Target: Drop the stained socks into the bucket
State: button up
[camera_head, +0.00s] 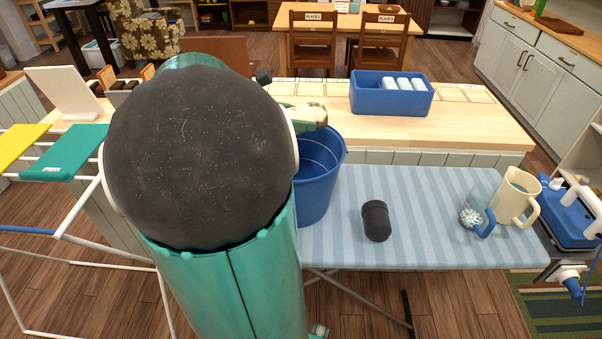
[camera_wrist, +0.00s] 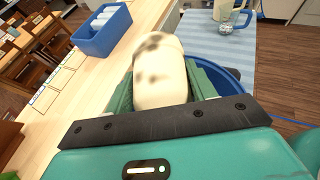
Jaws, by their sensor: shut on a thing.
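The stained socks (camera_wrist: 160,75) are a cream roll with dark blotches, held between the green fingers of my gripper (camera_wrist: 163,90) in the wrist view. In the head view the socks (camera_head: 313,114) show just past my arm, at the bucket's far rim; my gripper there is mostly hidden behind my arm. The blue bucket (camera_head: 318,182) stands at the left end of the ironing board, its left part hidden by my arm. In the wrist view the bucket (camera_wrist: 232,80) is partly hidden behind the fingers. I cannot tell whether the socks are over its opening.
The striped ironing board (camera_head: 420,205) also bears a dark rolled item (camera_head: 376,220), a glass mug (camera_head: 478,207) and a cream jug (camera_head: 516,197). Behind it, a blue bin (camera_head: 390,97) with white rolls stands on the wooden counter (camera_head: 450,128). A drying rack (camera_head: 80,240) stands at left.

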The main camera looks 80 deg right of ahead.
jog(key=shift+w+f, duration=0.2)
jog(key=shift+f, duration=1.2)
jog(key=shift+w+f, duration=0.15)
jog(key=shift+f, duration=1.2)
jog(key=o, duration=1.5)
jog(key=shift+s, duration=0.1)
jog(key=v, duration=1.3)
jog(key=shift+w+a+r, duration=0.1)
jog(key=shift+w+a, duration=0.1)
jog(key=shift+w, duration=0.1)
jog(key=shift+a, duration=0.1)
jog(key=w+a+f+m+t+y, duration=0.1)
jog(key=a+t, duration=0.4)
jog(key=a, duration=0.7)
jog(key=w+a+f+m+t+y, duration=0.1)
jog(key=w+a+m+t+y, duration=0.3)
jog(key=a, duration=0.9)
jog(key=w+a+f+m+t+y, duration=0.2)
jog(key=a+t, duration=0.4)
jog(key=a, duration=0.6)
jog(key=shift+w+a+f+m+t+y, duration=0.15)
jog(key=shift+m+t+y, duration=0.1)
jog(key=shift+y, duration=0.15)
jog(key=shift+w+a+r+m+t+y, duration=0.15)
jog(key=shift+w+m+y, duration=0.1)
jog(key=shift+y, duration=0.15)
